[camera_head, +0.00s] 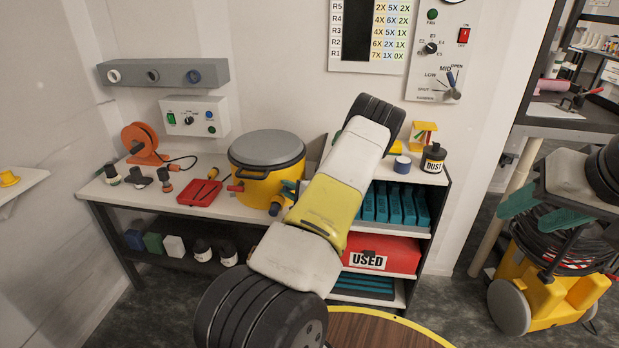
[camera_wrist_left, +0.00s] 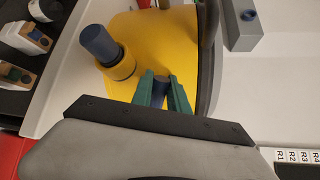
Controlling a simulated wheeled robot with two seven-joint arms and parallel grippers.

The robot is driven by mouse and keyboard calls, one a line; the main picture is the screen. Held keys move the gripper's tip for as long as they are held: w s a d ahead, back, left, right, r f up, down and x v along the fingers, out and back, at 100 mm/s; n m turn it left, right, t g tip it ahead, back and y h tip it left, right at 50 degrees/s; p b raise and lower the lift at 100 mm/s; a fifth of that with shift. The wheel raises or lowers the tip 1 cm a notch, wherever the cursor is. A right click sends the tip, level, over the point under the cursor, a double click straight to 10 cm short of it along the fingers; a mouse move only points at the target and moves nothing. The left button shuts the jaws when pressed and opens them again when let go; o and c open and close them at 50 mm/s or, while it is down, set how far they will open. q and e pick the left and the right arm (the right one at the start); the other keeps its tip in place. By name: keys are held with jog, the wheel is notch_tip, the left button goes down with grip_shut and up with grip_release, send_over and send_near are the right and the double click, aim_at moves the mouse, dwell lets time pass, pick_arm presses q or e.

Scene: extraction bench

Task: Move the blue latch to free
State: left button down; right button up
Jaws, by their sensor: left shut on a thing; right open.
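The yellow pot (camera_head: 262,185) with a grey lid (camera_head: 267,148) stands on the bench. In the left wrist view its yellow wall (camera_wrist_left: 185,45) fills the middle. My left gripper (camera_wrist_left: 161,92) has its green fingers shut on the dark blue latch (camera_wrist_left: 161,84) at the pot's side. Only the latch's end shows between the fingers. In the head view my left gripper (camera_head: 290,189) is at the pot's right side, partly behind my arm, and the latch is mostly hidden. My right gripper (camera_head: 566,196) is open and empty at the far right, away from the bench.
A yellow fitting with a dark blue end (camera_wrist_left: 100,44) juts from the pot beside the latch. A red tray (camera_head: 199,192) and an orange reel (camera_head: 144,141) lie left on the bench. A shelf unit with a red USED bin (camera_head: 385,254) stands right of the pot.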

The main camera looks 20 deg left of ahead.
pick_arm(q)
jog(key=shift+s+f+n+t, duration=0.1)
jog(key=shift+f+n+t, duration=0.15)
jog(key=shift+n, duration=0.45)
jog(key=shift+f+n+t, duration=0.15)
jog(key=shift+f+n, duration=0.05)
jog(key=shift+n, duration=0.5)
jog(key=shift+h, duration=0.3)
jog(key=c, duration=1.3)
grip_release()
jog(key=v, duration=0.7)
jog(key=shift+s+d, duration=0.2)
jog(key=shift+d, duration=0.1)
